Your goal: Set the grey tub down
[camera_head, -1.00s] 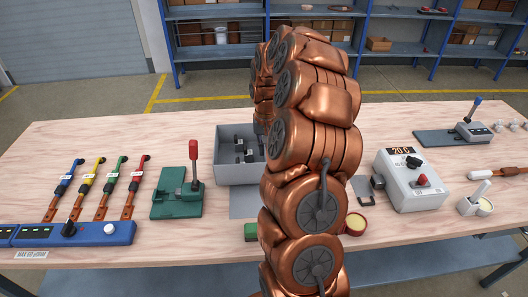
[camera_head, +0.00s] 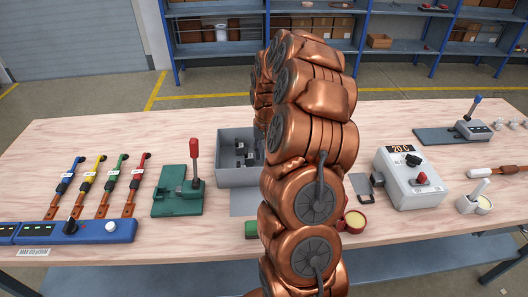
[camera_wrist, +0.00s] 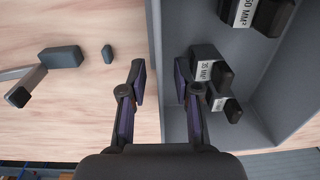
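The grey tub (camera_head: 238,176) is on the wooden table near its middle, partly hidden by my arm in the head view. It holds several dark die blocks (camera_wrist: 208,62) with white labels. In the wrist view the tub's wall (camera_wrist: 156,70) runs between my two fingers. My gripper (camera_wrist: 161,84) is open, with one finger outside the wall over the wood and one inside the tub. Gaps show between the fingers and the wall. The gripper is hidden behind my arm in the head view. A flat grey patch (camera_head: 242,204) lies in front of the tub.
A green press with a red lever (camera_head: 178,196) stands left of the tub. A blue rack with several coloured tools (camera_head: 80,232) is at far left. A grey control box (camera_head: 405,180) stands to the right. Wood behind the tub is clear.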

